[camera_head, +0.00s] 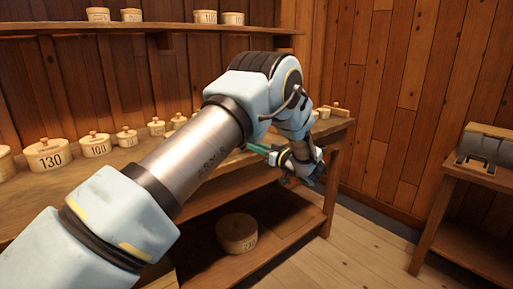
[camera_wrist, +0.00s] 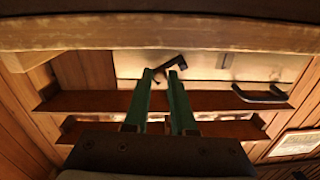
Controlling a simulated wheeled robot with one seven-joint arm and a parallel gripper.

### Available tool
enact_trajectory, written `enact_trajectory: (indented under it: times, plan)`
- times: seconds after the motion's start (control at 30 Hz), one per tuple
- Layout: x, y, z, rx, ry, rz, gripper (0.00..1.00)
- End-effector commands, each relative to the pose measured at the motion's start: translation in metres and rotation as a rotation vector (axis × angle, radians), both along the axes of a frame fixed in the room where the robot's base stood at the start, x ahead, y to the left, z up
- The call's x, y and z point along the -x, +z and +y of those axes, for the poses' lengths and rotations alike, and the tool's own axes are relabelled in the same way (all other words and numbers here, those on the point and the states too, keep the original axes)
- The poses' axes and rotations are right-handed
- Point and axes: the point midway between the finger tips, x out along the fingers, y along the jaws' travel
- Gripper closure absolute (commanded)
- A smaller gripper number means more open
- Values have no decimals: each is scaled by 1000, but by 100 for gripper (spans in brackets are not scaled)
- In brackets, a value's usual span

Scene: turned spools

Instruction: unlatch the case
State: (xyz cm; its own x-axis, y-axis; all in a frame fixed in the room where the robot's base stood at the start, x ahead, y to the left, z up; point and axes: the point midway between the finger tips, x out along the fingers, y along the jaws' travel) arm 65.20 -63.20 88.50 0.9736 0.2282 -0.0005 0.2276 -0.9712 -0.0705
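In the wrist view, the pale front of the case (camera_wrist: 205,67) lies beyond my fingers, with a dark handle (camera_wrist: 260,94) at its right. A small black latch lever (camera_wrist: 166,68) sits tilted at my fingertips. My gripper (camera_wrist: 163,73) has its two green fingers apart, with the lever at the gap between the tips. I cannot tell whether either finger touches it. In the head view my gripper (camera_head: 262,149) is near the front edge of the workbench, and my arm hides much of what lies behind it.
The wooden workbench (camera_head: 340,124) carries several numbered round boxes, one marked 130 (camera_head: 48,156). A round box (camera_head: 237,233) stands on its lower shelf. A grey case-like object (camera_head: 487,143) is on a stand at the right. The floor (camera_head: 365,250) between is clear.

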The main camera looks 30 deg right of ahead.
Motion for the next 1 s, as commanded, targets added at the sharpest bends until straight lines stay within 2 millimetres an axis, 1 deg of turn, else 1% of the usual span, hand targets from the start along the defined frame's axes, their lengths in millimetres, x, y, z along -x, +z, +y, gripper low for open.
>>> enact_trajectory:
  times: [0.03, 0.2, 0.23, 0.47, 0.57, 0.67, 0.9, 1.0]
  plan:
    - [0, 0, 0, 0, 0, 0, 69]
    - [0, 0, 0, 0, 0, 0, 50]
    - [0, 0, 0, 0, 0, 0, 49]
    - [0, 0, 0, 1, 0, 0, 49]
    - [6, 0, -2, 1, -1, 0, 49]
    - [19, -1, -5, 2, -2, 1, 49]
    - [65, -2, -16, 1, -3, 0, 49]
    - [82, -2, -19, 0, -2, 0, 49]
